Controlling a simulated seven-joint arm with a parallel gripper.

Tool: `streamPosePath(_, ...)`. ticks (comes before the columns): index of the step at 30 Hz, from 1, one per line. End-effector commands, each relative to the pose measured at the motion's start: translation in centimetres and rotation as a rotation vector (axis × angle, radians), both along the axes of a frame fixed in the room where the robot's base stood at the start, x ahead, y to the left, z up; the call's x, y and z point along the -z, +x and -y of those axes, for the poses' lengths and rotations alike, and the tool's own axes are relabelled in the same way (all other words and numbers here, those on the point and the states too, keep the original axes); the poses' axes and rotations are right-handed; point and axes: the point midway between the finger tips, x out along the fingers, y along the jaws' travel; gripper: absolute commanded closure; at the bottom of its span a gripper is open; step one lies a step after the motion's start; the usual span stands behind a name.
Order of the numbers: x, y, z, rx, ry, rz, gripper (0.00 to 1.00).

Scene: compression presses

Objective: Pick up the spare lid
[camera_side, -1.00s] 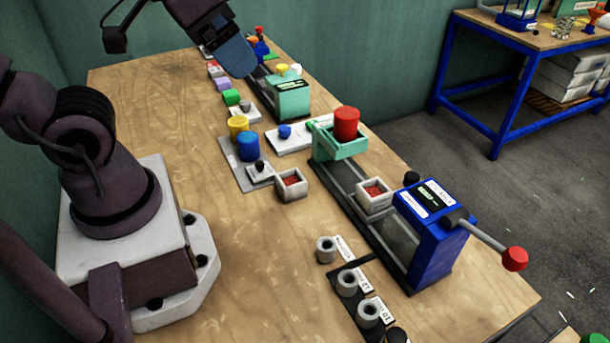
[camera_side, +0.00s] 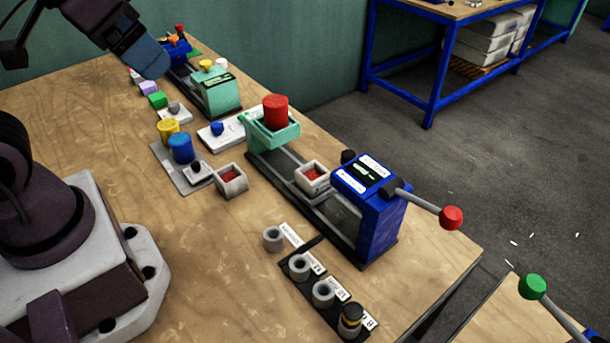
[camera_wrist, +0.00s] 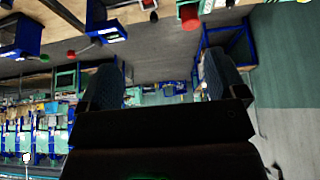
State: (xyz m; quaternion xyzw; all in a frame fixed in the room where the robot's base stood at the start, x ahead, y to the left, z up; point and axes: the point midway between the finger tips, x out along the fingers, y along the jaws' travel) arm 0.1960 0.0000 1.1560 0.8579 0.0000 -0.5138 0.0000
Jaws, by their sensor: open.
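My gripper (camera_side: 152,62) is in the air above the far left of the bench in the side view. Its two blue-padded fingers are apart and empty in the wrist view (camera_wrist: 162,82). Several small pale plates with knobs look like lids: one with a black knob (camera_side: 197,173) on a grey mat, one with a blue knob (camera_side: 217,129), and one with a grey knob (camera_side: 173,110). I cannot tell which is the spare lid. An open pale box (camera_side: 231,181) with red contents sits beside the black-knobbed plate. None of these is touched by my gripper.
A teal press carriage (camera_side: 272,137) with a red cylinder (camera_side: 275,112) and a blue press end (camera_side: 368,205) with a red-knobbed lever stand right of the plates. Yellow and blue cylinders (camera_side: 181,148) stand close by. Grey rings (camera_side: 299,266) line the front. Bare wood lies left of them.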

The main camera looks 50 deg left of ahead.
Motion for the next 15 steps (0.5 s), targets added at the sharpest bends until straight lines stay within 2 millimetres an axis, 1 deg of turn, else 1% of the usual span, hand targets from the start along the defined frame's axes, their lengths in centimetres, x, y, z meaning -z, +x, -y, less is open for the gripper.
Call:
streamPosePath(5,0.0,0.0,0.1,0.004,0.0,0.0,0.1)
streamPosePath(8,0.7,0.2,0.9,0.045,-0.002,-0.035,0.1)
streamPosePath(11,2.8,0.6,1.5,0.081,-0.029,-0.141,0.1)
streamPosePath(14,5.9,1.0,2.3,0.086,-0.085,-0.286,0.1)
streamPosePath(15,7.3,1.3,2.5,0.069,-0.11,-0.339,0.1)
